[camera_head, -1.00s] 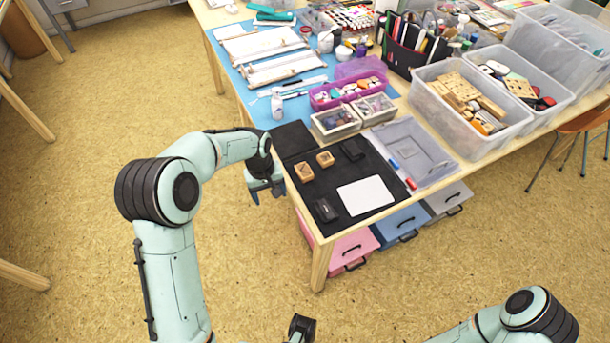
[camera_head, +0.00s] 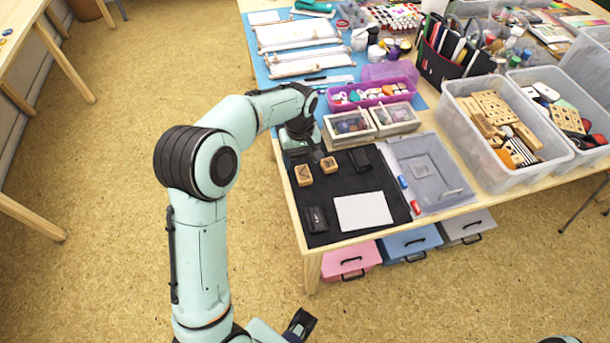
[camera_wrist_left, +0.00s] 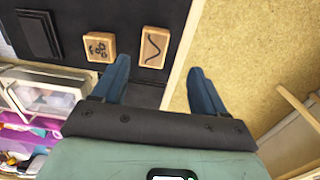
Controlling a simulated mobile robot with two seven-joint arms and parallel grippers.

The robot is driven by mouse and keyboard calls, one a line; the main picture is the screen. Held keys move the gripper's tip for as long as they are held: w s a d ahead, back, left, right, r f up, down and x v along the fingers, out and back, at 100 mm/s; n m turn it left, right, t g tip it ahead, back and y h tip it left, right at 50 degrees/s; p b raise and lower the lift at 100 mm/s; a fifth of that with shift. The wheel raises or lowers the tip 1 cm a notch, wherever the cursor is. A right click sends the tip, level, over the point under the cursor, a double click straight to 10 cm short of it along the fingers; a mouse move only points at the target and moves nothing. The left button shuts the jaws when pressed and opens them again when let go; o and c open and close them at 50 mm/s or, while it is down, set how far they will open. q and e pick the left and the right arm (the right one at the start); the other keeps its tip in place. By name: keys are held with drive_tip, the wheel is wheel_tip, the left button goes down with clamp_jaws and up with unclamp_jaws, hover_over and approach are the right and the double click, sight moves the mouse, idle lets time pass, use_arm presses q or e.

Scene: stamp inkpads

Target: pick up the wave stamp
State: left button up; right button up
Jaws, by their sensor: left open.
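The wave stamp (camera_wrist_left: 154,47) is a small wooden block with a curved black line on its top. It lies on the black mat near the table's edge in the left wrist view. In the head view, it is the left one of two wooden blocks (camera_head: 303,175). My left gripper (camera_head: 304,148) is open and empty, above the table behind the stamps. In the left wrist view its blue fingers (camera_wrist_left: 160,68) are apart, and the wave stamp lies just beyond their tips, not between them.
A second wooden stamp (camera_head: 329,165) with a different mark sits beside the wave stamp. The mat (camera_head: 345,183) also holds a white sheet (camera_head: 363,211), a dark inkpad (camera_head: 316,219) and another dark pad (camera_head: 360,159). Small clear-lidded boxes (camera_head: 349,126) stand close behind.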

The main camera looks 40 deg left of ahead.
sight(303, 173)
use_arm(q)
drive_tip(key=f, duration=0.5)
drive_tip(key=w+f, duration=0.1)
drive_tip(key=f, duration=0.2)
drive_tip(key=shift+d+f, duration=0.1)
drive_tip(key=c, duration=1.1)
